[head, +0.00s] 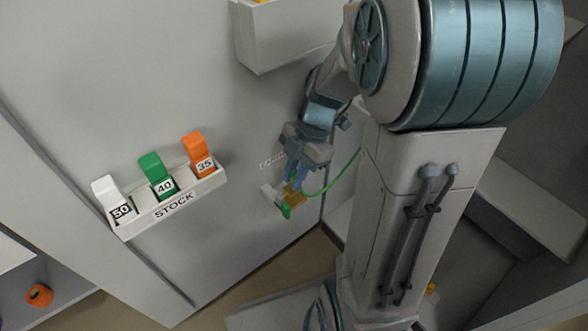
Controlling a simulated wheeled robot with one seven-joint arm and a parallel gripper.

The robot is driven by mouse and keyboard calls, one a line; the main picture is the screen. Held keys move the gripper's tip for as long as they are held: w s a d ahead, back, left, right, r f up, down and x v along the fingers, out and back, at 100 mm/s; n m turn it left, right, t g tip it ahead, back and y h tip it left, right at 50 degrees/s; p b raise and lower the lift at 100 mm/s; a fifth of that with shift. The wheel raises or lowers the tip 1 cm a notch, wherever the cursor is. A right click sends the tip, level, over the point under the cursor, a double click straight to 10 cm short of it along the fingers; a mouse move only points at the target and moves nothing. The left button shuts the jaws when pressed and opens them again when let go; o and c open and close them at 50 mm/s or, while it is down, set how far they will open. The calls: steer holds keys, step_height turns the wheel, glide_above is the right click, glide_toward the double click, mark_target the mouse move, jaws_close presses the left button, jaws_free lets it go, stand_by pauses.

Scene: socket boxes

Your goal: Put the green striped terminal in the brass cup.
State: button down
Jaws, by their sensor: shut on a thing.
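My gripper (297,184) is at the wall in the middle of the head view, pointing down and shut. A green cable (335,178) runs from its fingertips to the right, behind my arm. The green striped terminal at the cable's end is mostly hidden between the fingers, and its stripes are too small to make out. A brass-coloured piece, seemingly the brass cup (296,199), sits right below the fingertips. I cannot tell whether the terminal is inside it or just above it. A small green part (286,211) shows beside the brass on the left.
A white part (269,194) is left of the brass piece, under a partly hidden wall label. A STOCK rack (190,203) with white, green and orange numbered pieces is on the wall at left. A pale box (285,38) juts out above. An orange ring (39,295) lies lower left.

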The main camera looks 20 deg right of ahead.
steer(key=shift+f, duration=0.8)
steer(key=shift+r+b, duration=0.1)
steer(key=shift+b, duration=0.25)
steer(key=shift+f+b, duration=0.2)
steer(key=shift+b, duration=0.25)
steer(key=shift+f, duration=0.1)
steer(key=shift+f+b, duration=0.65)
steer(key=shift+b, duration=0.1)
steer(key=shift+f+b, duration=0.25)
steer(key=shift+b, duration=0.2)
steer(key=shift+r, duration=0.1)
steer(key=c, duration=1.3)
jaws_free()
